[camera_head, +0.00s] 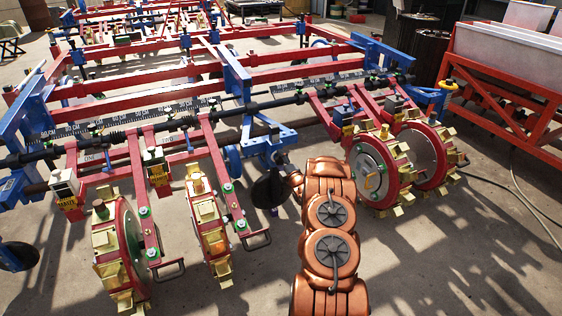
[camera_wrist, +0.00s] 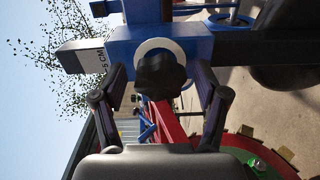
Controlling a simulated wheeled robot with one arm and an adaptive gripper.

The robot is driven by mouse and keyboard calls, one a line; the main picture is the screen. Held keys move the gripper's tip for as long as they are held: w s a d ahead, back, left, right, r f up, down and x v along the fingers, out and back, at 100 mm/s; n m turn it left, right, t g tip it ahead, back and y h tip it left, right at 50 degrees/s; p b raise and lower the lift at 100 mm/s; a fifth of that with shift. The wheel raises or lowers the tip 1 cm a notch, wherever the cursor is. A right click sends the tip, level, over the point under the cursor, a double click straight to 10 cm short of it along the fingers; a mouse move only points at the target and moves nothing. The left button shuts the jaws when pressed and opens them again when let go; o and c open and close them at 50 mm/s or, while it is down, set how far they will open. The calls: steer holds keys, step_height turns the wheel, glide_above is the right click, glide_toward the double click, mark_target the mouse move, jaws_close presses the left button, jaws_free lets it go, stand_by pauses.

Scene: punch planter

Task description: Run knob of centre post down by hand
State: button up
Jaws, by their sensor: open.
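The knob (camera_wrist: 161,75) is black and lobed, and faces the wrist camera in front of a white ring on a blue block of the centre post (camera_wrist: 118,48). The wrist picture is turned sideways, so the post lies across it. A grey end piece marked "5 CM" (camera_wrist: 82,57) sits at its left. My gripper (camera_wrist: 157,82) is open, with one finger on each side of the knob and a visible gap to it on both sides. In the head view my copper arm covers the gripper and knob.
A dark wheel (camera_head: 270,188) is beside my arm, left of it. Red-rimmed punch wheels with yellow cups stand on both sides, left (camera_head: 118,250) and right (camera_head: 378,170). A red frame with pale bins (camera_head: 500,50) is at the right. The concrete floor (camera_head: 450,265) at front right is clear.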

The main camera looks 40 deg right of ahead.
steer(key=v, duration=1.1)
steer(key=shift+s+a, duration=0.15)
steer(key=shift+s, duration=0.15)
